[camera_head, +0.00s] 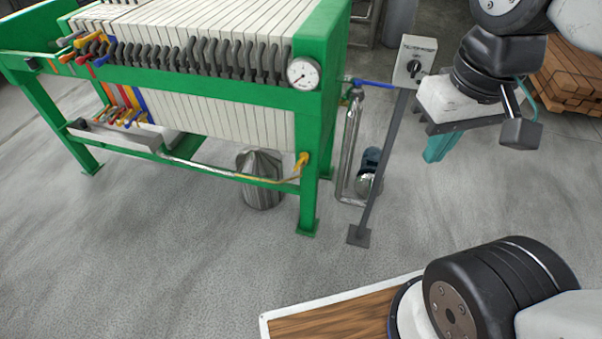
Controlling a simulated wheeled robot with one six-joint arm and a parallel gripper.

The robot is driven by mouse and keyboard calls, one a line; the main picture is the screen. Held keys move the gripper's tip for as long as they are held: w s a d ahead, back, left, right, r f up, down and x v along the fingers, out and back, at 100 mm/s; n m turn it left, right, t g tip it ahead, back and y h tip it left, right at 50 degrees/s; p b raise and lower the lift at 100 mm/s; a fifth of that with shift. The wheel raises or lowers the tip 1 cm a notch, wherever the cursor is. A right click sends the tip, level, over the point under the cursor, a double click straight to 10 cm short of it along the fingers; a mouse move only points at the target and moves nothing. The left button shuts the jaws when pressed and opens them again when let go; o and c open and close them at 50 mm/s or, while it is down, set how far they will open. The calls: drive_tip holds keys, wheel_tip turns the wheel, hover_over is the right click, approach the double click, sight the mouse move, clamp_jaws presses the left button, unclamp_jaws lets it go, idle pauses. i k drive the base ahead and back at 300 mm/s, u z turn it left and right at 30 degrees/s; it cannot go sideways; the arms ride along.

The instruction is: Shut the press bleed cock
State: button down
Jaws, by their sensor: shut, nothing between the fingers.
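The press (215,105) is a green frame holding a long row of white plates, at left and centre. A blue lever (373,84) lies roughly level on the pipework at the press's right end. No label shows which of these is the bleed cock. My gripper (437,157), with teal fingers, hangs at upper right, shut and empty, apart from the press and both handles.
A grey switch box (414,60) on a slanting post (383,165) stands between the press and my gripper. A round gauge (303,73) is on the press's corner. A metal bucket (262,180) stands under the press. Wooden blocks (575,75) lie at right.

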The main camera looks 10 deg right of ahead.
sight(299, 163)
drive_tip(key=u, duration=0.3)
drive_tip(key=i, duration=1.2)
drive_tip(key=z, duration=0.3)
